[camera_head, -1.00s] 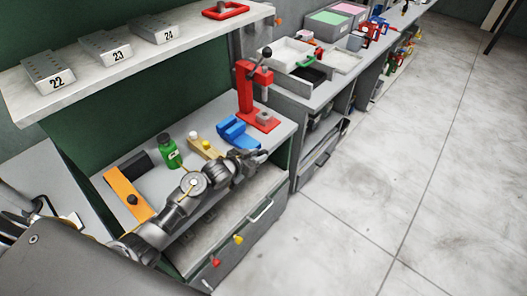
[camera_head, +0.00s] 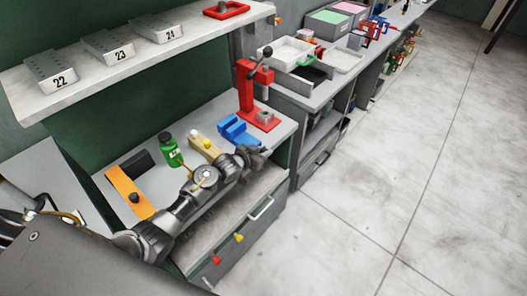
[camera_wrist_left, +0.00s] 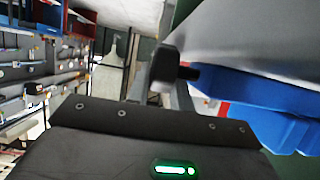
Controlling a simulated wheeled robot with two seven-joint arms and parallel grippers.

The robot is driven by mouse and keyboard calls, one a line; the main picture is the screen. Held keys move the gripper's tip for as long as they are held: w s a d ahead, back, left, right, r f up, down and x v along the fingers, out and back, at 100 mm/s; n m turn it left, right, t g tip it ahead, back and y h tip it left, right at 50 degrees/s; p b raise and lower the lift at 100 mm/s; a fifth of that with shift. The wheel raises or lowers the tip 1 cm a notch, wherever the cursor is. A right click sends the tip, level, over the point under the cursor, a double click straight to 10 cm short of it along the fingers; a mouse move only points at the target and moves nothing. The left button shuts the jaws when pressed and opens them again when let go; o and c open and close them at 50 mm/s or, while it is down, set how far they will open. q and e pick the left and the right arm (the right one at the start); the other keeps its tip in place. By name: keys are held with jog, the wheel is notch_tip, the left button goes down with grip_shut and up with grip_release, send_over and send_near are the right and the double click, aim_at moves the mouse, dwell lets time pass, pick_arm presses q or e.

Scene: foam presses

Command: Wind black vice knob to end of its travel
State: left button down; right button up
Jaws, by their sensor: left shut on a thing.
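The blue vice (camera_head: 233,129) stands near the front right of the workbench. In the left wrist view its blue body (camera_wrist_left: 265,90) fills the right side. The black knob (camera_wrist_left: 166,68) sticks out from the vice on a short dark shaft, just beyond my gripper's dark housing. My left gripper (camera_head: 254,156) is at the front side of the vice and is shut on the knob. In the head view the gripper hides the knob. The fingertips are hard to make out in the wrist view. My right gripper is not in view.
A red press (camera_head: 256,95) stands right behind the vice. The floor at right is clear.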

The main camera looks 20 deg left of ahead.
pick_arm(q)
jog(key=p, duration=0.2)
jog(key=g+p, duration=0.1)
jog(key=p, duration=0.1)
jog(key=shift+w+d+r+g+y, duration=0.1)
jog(key=shift+w+r+g+y, duration=0.05)
jog(key=shift+r+g+y, duration=0.2)
jog(key=shift+f+g, duration=0.1)
jog(key=shift+g, duration=0.15)
jog(key=shift+f+p, duration=0.15)
jog(key=shift+p, duration=0.15)
jog(key=shift+f, duration=0.15)
jog(key=c, duration=1.5)
grip_release()
jog(key=shift+b+v, duration=0.4)
jog(key=shift+v, duration=5)
